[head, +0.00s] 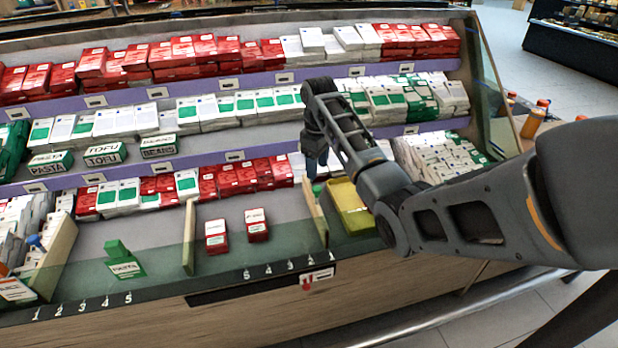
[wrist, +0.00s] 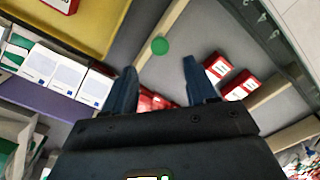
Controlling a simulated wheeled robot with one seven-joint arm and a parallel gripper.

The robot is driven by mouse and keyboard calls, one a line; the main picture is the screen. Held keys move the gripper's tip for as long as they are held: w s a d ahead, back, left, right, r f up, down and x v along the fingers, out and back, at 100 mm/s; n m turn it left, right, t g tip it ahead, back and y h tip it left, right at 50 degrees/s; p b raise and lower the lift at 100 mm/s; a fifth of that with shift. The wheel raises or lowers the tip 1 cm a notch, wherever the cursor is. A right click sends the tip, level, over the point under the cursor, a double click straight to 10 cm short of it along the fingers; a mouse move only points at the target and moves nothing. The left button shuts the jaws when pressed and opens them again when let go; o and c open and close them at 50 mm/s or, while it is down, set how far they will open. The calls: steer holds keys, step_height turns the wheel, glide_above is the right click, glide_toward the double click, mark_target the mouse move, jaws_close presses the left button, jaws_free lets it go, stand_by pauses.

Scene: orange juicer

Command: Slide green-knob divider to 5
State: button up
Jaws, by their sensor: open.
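The divider (head: 315,212) is a thin wooden board standing near the right end of the lowest shelf. In the head view my gripper (head: 316,170) points down over the divider's rear part.
A yellow tray (head: 350,206) lies right of the divider. Two red boxes (head: 256,225) (head: 216,236) stand to its left, then another wooden divider (head: 189,237). Bare shelf lies between the divider and the nearer red box. Red boxes (head: 236,180) line the back.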

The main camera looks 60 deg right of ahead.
mark_target(317, 188)
steer(key=shift+f, duration=3.85)
jaws_close()
